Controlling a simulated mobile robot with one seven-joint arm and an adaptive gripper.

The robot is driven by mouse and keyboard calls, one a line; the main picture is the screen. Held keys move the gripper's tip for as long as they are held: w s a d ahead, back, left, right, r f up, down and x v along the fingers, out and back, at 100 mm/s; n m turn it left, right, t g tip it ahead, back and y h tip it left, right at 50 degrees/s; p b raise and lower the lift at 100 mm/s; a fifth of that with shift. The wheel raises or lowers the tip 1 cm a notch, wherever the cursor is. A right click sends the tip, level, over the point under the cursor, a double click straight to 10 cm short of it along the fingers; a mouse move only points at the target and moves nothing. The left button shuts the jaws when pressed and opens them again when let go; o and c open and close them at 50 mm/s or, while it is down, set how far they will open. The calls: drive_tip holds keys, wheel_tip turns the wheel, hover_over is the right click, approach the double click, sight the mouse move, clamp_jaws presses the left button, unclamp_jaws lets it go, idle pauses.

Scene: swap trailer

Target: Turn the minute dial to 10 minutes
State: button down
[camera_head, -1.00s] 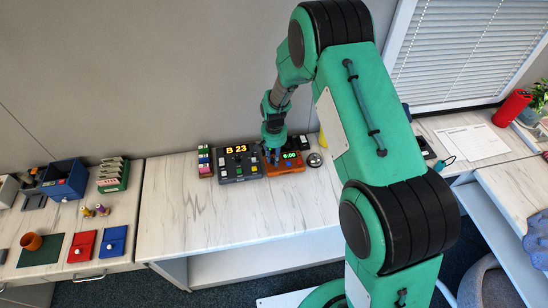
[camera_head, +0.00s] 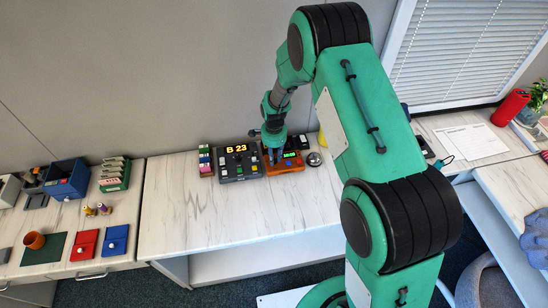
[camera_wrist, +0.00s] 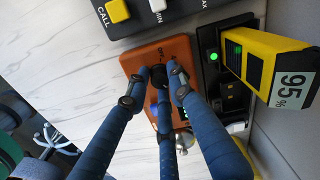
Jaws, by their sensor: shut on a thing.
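The orange timer box (camera_head: 291,167) with a lit green display (camera_head: 290,155) stands on the white marbled counter, right of the dark panel that shows B 23. The display is small; its digits look like 10:00. My gripper (camera_head: 273,160) points down over the left part of the box. In the wrist view, the blue fingers of my gripper (camera_wrist: 155,85) are closed around a small black dial (camera_wrist: 159,75) on the orange box (camera_wrist: 138,62). The fingers hide most of the dial, its marks and the display there.
The dark B 23 panel (camera_head: 238,163) stands close on the left. In the wrist view, a yellow device marked 95% (camera_wrist: 270,65) sits in a black dock (camera_wrist: 211,62) beside the box. A round metal object (camera_head: 314,159) is close on the right. The counter's front (camera_head: 220,215) is clear.

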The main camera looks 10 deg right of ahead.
drive_tip(key=shift+m, duration=0.6)
drive_tip(key=c, duration=1.5)
unclamp_jaws()
drive_tip(key=shift+r, duration=0.1)
wheel_tip(320, 180, up, 12)
drive_tip(key=shift+f, duration=0.1)
